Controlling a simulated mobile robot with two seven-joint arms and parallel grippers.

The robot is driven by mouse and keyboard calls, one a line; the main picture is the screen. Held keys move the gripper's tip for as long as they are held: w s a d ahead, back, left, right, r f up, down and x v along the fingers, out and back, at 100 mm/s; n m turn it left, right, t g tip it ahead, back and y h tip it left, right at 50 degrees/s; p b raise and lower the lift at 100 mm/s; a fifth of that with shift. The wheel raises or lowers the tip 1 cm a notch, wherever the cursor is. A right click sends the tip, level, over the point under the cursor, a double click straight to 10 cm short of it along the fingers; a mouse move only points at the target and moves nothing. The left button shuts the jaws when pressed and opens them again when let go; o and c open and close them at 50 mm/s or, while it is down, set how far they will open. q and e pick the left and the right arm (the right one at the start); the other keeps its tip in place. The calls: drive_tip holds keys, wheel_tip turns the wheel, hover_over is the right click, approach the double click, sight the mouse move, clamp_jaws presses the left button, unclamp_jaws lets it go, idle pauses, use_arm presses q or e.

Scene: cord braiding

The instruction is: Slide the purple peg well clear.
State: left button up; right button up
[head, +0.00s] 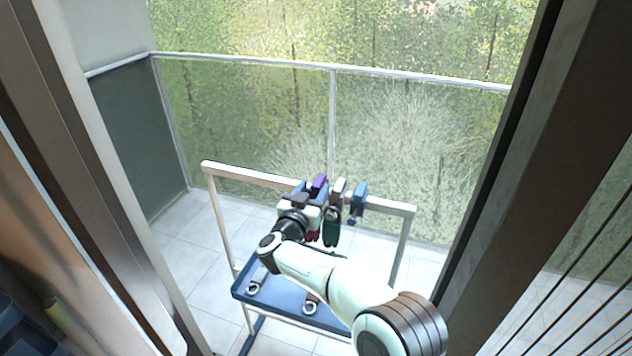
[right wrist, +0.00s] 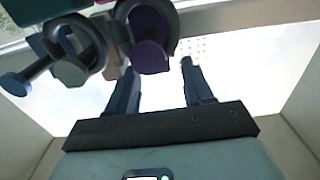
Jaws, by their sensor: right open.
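The purple peg (head: 319,182) sits on the top bar of a pale rack (head: 250,175) in the head view. In the right wrist view the purple peg (right wrist: 150,45) is near the fingertips, toward the left finger, with a dark ring around it. My right gripper (head: 309,192) is at the bar beside the peg. Its two blue fingers (right wrist: 160,75) are apart, with nothing clearly held between them. Whether a finger touches the peg I cannot tell. My left gripper is in neither view.
A beige peg (head: 339,186) and a blue peg (head: 359,199) stand close to the right on the bar. A dark green piece (head: 331,229) and a dark red piece (head: 312,236) hang below. A blue tray (head: 283,299) lies lower. A glass railing stands behind.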

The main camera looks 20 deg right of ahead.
drive_tip(key=shift+x, duration=1.3)
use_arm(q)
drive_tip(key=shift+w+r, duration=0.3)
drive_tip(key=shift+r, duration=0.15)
use_arm(e)
clamp_jaws()
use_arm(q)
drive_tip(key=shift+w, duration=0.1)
